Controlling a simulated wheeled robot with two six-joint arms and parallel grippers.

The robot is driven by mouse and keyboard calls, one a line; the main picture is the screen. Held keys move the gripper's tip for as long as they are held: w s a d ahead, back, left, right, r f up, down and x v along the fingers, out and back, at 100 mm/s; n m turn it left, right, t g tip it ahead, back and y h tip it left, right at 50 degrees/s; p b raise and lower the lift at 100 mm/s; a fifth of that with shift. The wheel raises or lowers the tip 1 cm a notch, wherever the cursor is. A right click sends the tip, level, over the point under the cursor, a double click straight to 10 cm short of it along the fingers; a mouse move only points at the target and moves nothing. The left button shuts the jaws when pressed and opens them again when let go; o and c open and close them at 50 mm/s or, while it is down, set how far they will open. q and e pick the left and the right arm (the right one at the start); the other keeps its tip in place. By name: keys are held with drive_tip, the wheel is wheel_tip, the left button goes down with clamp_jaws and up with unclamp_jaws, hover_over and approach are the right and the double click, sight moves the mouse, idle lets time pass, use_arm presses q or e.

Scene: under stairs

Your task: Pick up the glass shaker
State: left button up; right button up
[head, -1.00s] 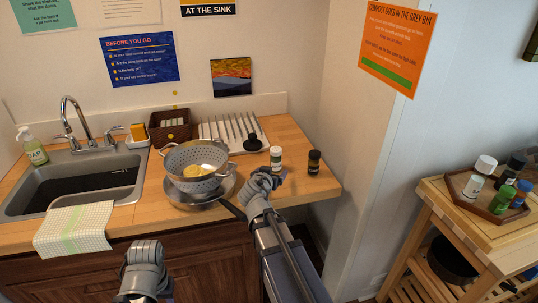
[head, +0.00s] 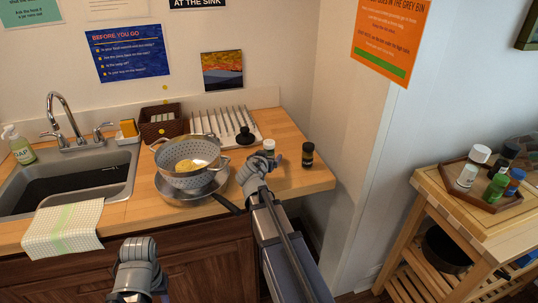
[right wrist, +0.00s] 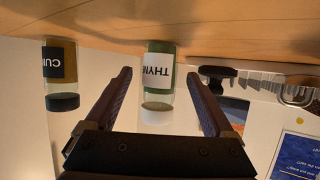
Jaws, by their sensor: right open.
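A small glass shaker with a white cap and a THYM label (head: 269,145) stands on the wooden counter, partly hidden behind my right gripper in the head view. In the upside-down right wrist view, this thyme shaker (right wrist: 158,80) shows ahead, lined up between the fingers. My right gripper (right wrist: 160,76) is open and empty. It also shows in the head view (head: 254,170), just in front of the shaker. A second glass shaker, with a dark cap (head: 307,154), stands to the right; its label (right wrist: 58,65) begins with CU. My left gripper (head: 138,250) hangs low before the counter, its jaws unclear.
A colander (head: 187,158) sits in a pan (head: 190,187) left of my right gripper, the pan's handle pointing toward my arm. A drying rack (head: 215,122) with a black-knobbed item is behind. The wall stands right of the counter. A cart (head: 440,182) holds a tray of bottles.

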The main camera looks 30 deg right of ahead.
drive_tip(key=shift+b+x, duration=0.45)
drive_tip(key=shift+x, duration=0.75)
drive_tip(key=shift+c, duration=0.4)
clamp_jaws()
